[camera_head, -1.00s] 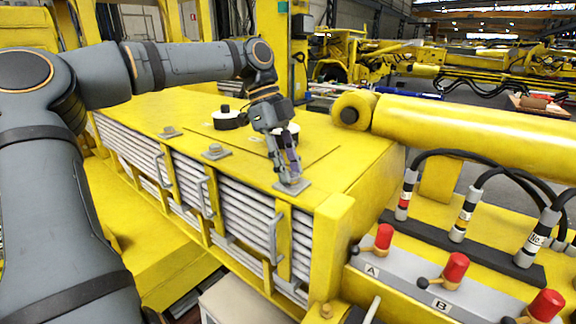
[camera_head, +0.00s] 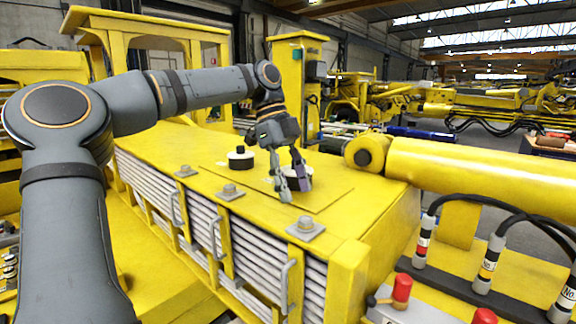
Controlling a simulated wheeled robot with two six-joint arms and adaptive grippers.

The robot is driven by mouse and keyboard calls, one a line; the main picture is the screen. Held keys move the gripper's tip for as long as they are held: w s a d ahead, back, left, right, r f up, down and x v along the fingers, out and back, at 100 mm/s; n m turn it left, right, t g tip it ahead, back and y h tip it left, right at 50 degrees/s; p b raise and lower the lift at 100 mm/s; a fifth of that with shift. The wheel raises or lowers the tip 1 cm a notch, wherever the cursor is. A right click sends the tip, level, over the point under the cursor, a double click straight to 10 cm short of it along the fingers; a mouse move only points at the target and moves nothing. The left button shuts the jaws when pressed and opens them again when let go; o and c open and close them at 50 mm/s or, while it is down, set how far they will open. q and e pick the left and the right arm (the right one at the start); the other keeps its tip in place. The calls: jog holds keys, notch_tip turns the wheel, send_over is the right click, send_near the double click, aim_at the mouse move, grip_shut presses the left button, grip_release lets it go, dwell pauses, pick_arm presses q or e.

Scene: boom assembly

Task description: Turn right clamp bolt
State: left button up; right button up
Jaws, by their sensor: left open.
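Three grey clamp bolts on square plates sit along the front edge of the yellow machine top (camera_head: 275,220). The right clamp bolt (camera_head: 305,227) is nearest the yellow corner post. The middle one (camera_head: 230,191) and the left one (camera_head: 185,171) lie farther back to the left. My left gripper (camera_head: 293,194) is open, pointing down, above and behind the right clamp bolt, apart from it. Nothing shows between its fingers. My right gripper is not in view.
A black-and-white round cap (camera_head: 241,157) stands on the top behind the bolts; a second pale one (camera_head: 298,174) is partly hidden behind my gripper. A yellow cylinder (camera_head: 480,175) lies to the right. Red-topped levers (camera_head: 401,288) and black hoses (camera_head: 480,212) stand at lower right.

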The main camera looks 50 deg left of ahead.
pick_arm(q)
jog(key=v, duration=0.6)
jog(key=shift+r, duration=0.35)
jog(key=shift+a, duration=0.1)
